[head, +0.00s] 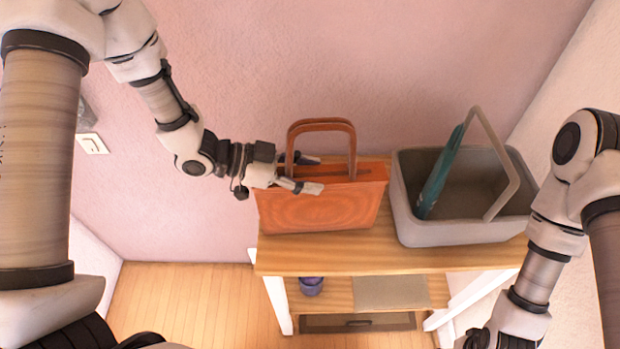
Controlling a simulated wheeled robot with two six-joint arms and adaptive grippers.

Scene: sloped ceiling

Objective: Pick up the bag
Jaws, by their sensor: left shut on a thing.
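An orange bag (330,207) with two darker red-brown upright handles (322,126) stands on the wooden top of a shelf unit. My left gripper (308,175) is at the bag's upper left side, below the handles. One finger lies over the front of the bag and the other is behind its top edge, so it is shut on the bag. The bag looks upright, and its base appears to be at the shelf top. My right arm comes in at the lower right; its gripper is cut off or hidden at the bottom edge.
A grey basket (450,233) with a raised handle stands right of the bag and holds a teal object (440,172). The wooden shelf top (385,257) has a narrow clear front strip. A pink wall is behind.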

